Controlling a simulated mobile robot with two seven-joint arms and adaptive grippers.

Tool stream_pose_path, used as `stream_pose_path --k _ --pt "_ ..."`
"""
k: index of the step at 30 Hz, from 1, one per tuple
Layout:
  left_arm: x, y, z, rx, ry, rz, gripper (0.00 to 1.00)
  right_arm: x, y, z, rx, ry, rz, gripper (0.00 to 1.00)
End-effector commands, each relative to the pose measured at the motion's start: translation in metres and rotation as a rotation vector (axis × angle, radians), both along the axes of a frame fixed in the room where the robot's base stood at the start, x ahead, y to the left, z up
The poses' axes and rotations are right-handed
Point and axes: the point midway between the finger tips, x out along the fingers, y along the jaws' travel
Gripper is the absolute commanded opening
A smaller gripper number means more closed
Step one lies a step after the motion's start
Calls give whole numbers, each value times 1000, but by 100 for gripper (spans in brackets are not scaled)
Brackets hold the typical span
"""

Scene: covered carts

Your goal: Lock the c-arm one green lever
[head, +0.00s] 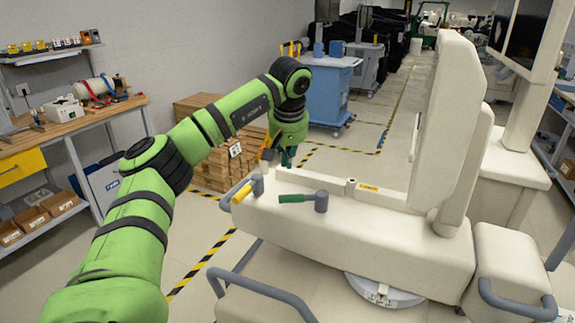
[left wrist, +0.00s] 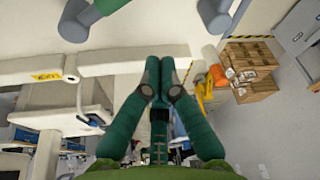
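The c-arm (head: 385,245) is a large cream machine at the right of the head view. Its green lever (head: 296,198) lies roughly level on top of the base, its handle pointing left from a grey pivot (head: 321,201). Part of the green lever (left wrist: 108,5) shows at the top edge of the left wrist view. My left gripper (head: 287,157) is above and behind the green lever, apart from it. In the left wrist view its dark green fingers (left wrist: 159,66) meet at the tips with nothing visible between them. My right gripper is not in view.
A yellow lever (head: 243,192) with a grey pivot is left of the green one. Wooden crates (head: 215,160) stand behind my left arm, and a blue cart (head: 330,90) stands farther back. A workbench (head: 75,125) is at the left. Striped tape marks the floor.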

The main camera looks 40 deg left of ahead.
Motion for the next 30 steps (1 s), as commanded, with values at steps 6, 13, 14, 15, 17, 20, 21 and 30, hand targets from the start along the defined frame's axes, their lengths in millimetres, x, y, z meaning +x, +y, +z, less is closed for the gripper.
stream_pose_path --k 6,13,14,15,17,20,21,30 --pt "8 11 -42 0 6 2 0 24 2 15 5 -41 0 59" --pt "12 13 -73 1 -2 -3 0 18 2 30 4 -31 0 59" --pt "9 10 -72 1 -2 -3 0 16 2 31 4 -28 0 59" --pt "5 7 -71 1 0 -4 0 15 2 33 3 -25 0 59" --pt "1 2 -70 1 -1 -3 0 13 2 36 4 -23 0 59" --pt "-5 -4 -69 1 -2 -2 0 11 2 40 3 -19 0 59" --pt "-6 -6 -69 1 -2 -1 0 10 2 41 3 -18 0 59" --pt "-10 -10 -70 -1 -1 2 0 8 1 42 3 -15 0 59"
